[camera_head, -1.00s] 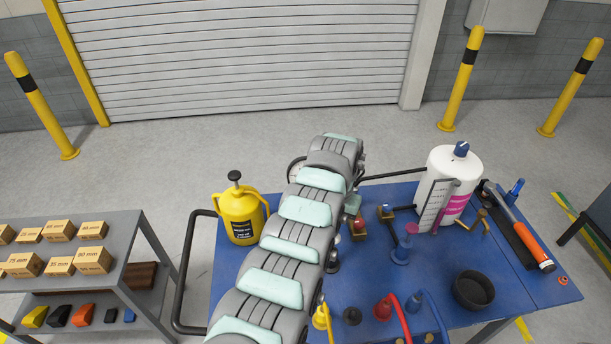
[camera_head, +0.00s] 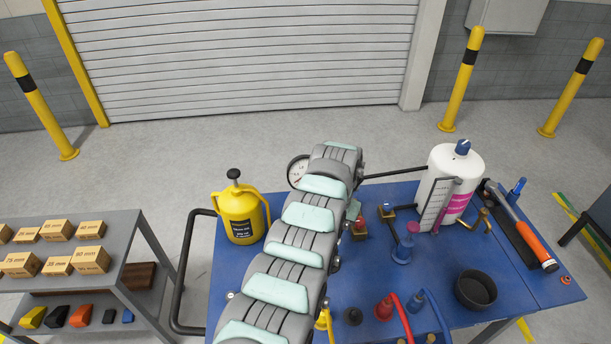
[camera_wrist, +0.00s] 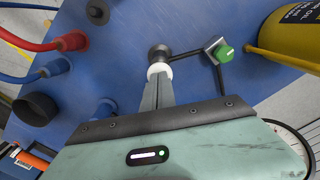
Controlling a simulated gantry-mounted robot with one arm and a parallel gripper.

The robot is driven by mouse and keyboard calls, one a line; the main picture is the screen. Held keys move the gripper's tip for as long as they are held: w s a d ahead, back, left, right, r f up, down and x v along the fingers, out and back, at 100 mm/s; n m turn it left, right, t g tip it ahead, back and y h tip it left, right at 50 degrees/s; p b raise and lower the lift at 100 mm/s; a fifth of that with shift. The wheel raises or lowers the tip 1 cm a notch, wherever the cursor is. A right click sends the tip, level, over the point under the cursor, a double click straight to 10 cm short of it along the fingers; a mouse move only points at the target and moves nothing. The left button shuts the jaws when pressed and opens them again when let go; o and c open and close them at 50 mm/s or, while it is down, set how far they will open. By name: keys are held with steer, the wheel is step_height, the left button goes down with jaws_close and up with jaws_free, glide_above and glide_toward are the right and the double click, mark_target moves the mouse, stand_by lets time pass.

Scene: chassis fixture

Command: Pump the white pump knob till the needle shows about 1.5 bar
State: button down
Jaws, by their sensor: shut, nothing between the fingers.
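My gripper (camera_wrist: 159,82) is shut and empty in the wrist view, its two fingers side by side. The white pump knob (camera_wrist: 159,69) is right at the fingertips, in line with them, on top of a dark round part (camera_wrist: 158,52). I cannot tell whether the fingertips touch it. The round gauge (camera_head: 298,170) shows partly behind my arm in the head view; its dial is white, and the needle is too small to read. The gauge's rim (camera_wrist: 290,135) also shows at the lower right of the wrist view. In the head view my arm hides the knob and fingertips.
A green knob (camera_wrist: 225,52) on a grey block sits right of the pump. A yellow oil can (camera_head: 240,216), a white canister (camera_head: 445,180), a black bowl (camera_head: 475,290), a hammer (camera_head: 525,235) and red and blue hoses share the blue table (camera_head: 375,262).

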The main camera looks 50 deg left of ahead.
step_height(320, 180, down, 3)
steer(key=shift+b, duration=0.75)
step_height(320, 180, up, 5)
steer(key=p, duration=0.5)
steer(key=shift+r, duration=0.15)
steer(key=shift+f+b, duration=1.7)
steer(key=shift+f, duration=0.7)
step_height(320, 180, up, 5)
steer(key=p, duration=0.4)
steer(key=shift+p, duration=0.4)
steer(key=shift+f, duration=0.1)
steer(key=shift+f, duration=0.1)
